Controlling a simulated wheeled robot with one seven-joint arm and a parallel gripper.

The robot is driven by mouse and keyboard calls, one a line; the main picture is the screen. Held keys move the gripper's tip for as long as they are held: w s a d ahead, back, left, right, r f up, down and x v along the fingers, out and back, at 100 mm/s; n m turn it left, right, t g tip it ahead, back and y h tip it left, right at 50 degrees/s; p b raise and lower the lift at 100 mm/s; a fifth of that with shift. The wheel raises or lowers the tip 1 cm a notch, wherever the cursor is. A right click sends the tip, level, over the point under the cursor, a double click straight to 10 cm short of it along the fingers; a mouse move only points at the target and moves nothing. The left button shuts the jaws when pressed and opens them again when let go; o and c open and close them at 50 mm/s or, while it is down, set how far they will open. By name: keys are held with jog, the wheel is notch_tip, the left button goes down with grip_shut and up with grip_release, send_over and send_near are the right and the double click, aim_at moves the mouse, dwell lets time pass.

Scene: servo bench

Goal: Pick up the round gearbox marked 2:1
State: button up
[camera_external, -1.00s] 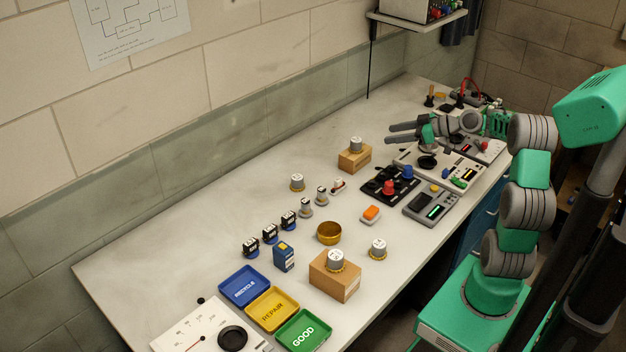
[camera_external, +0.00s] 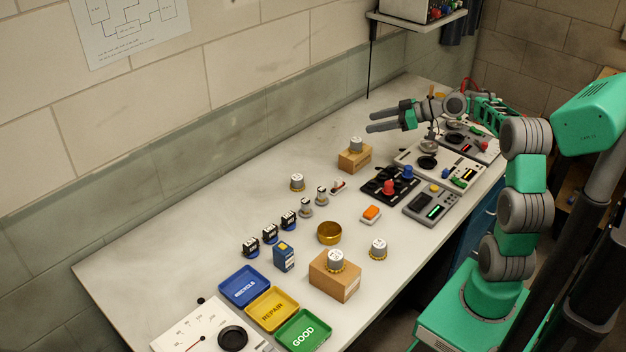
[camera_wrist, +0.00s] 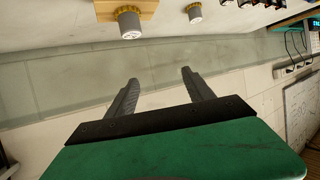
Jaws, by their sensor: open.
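Several round grey gearboxes with brass-coloured bases are on the bench; their markings are too small to read. One gearbox (camera_external: 356,144) is on a small wooden block (camera_external: 350,161). Another gearbox (camera_external: 297,182) is on the bench to its left. A third gearbox (camera_external: 336,260) is on a larger cardboard-coloured box (camera_external: 334,283), with another gearbox (camera_external: 378,248) beside it. My gripper (camera_external: 370,122) is open and empty, above the bench near the small block. In the wrist view, my gripper (camera_wrist: 160,76) faces the wall; two gearboxes (camera_wrist: 129,22) (camera_wrist: 194,13) show at the top.
Blue, yellow and green trays (camera_external: 302,331) and a dial meter (camera_external: 190,332) are at the near end. A brass bowl (camera_external: 329,233), small motors (camera_external: 270,234) and an orange button (camera_external: 371,213) lie mid-bench. Control panels (camera_external: 432,205) line the right. The bench's left side is clear.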

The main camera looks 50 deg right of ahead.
jog(key=w+a+n+g+y+b, duration=0.15)
jog(key=w+a, duration=0.25)
jog(key=a, duration=0.4)
jog(key=w+a+n+g+y+b, duration=0.15)
jog(key=w+a, duration=0.25)
jog(key=a, duration=0.4)
jog(key=t, duration=0.1)
send_near(299, 177)
jog(key=shift+w+a+f, duration=0.15)
jog(key=shift+w+a, duration=0.75)
jog(key=shift+a, duration=0.1)
jog(key=x, duration=0.5)
jog(key=p+x, duration=0.1)
jog(key=x, duration=0.2)
jog(key=shift+d+f, duration=0.1)
jog(key=shift+f, duration=0.3)
jog(key=shift+s, duration=0.1)
jog(key=shift+c, duration=0.5)
grip_shut()
